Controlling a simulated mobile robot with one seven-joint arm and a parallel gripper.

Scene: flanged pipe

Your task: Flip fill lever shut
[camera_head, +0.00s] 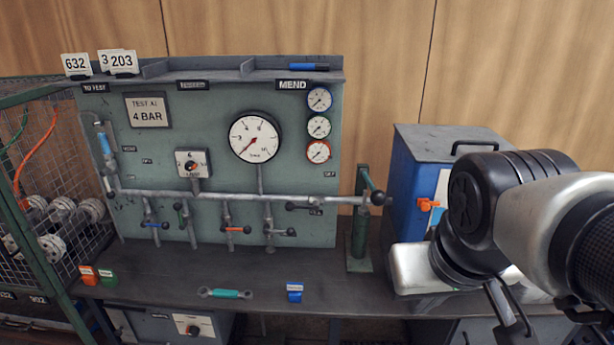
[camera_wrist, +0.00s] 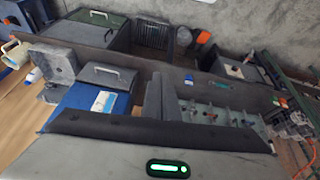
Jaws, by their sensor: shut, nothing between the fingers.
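Another blue-handled lever (camera_head: 104,142) stands nearly upright at the panel's left edge. The labels are too small to read, so I cannot tell which is the fill lever. My gripper (camera_wrist: 160,76) shows dark, shut and empty in the wrist view, apart from the levers. In the head view my arm is at the right and the fingertips are not clear.
A blue box (camera_head: 405,195) with a top handle and orange knob (camera_head: 428,205) stands behind my arm. A green post (camera_head: 361,225) with a lever stands right of the panel. A wire cage (camera_head: 40,120) is at left. A teal-handled tool (camera_head: 225,293) lies on the bench.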

